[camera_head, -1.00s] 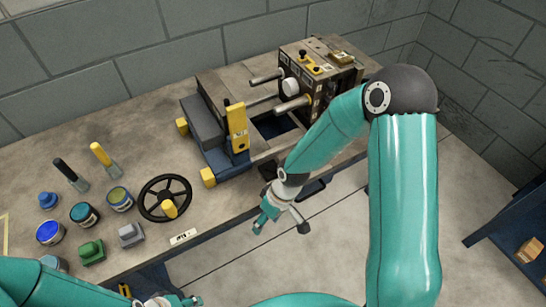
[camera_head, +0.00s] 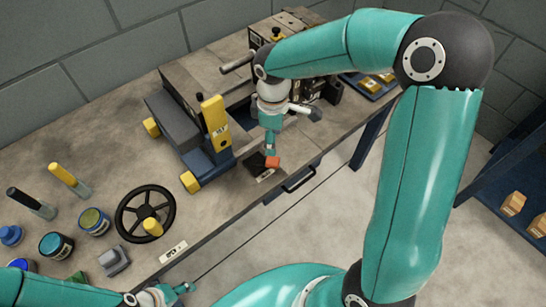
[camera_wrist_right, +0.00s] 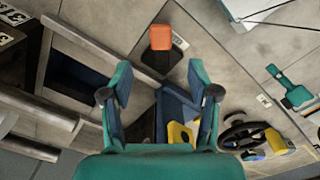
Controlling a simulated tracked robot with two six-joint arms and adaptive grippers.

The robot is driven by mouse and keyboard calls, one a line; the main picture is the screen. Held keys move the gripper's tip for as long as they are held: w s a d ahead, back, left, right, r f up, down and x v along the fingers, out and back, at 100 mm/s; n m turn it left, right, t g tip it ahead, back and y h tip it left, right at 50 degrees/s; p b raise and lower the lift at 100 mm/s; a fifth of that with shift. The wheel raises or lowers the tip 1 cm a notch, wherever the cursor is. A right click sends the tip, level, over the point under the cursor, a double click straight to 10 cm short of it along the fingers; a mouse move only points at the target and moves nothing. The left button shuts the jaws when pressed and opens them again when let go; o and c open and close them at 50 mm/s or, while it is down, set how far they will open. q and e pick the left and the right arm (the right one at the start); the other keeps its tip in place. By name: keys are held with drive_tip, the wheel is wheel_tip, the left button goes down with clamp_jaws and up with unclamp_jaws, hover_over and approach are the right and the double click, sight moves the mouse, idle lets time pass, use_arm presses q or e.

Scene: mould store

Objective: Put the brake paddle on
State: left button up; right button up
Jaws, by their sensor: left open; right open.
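An orange paddle (camera_head: 272,162) stands at the bench's front edge, next to a dark square plate (camera_head: 257,160). In the right wrist view the orange paddle (camera_wrist_right: 160,37) shows ahead of the fingertips, over the dark plate. My right gripper (camera_head: 271,142) points down just above the paddle in the head view. In the wrist view its jaws (camera_wrist_right: 160,82) are wide apart with nothing between them. Whether a finger touches the paddle I cannot tell. My left gripper (camera_head: 165,296) is open and empty at the bottom, near the bench's front edge.
A blue carriage with a yellow upright lever (camera_head: 215,123) stands left of my right gripper. A black handwheel (camera_head: 145,213) with a yellow knob, several tins and two brushes are further left. A drawer handle (camera_head: 299,180) juts from the bench front. Floor in front is clear.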

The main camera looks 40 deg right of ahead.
sight(273, 160)
wheel_tip(273, 160, down, 10)
drive_tip(key=shift+r, duration=0.25)
clamp_jaws()
idle(0.3)
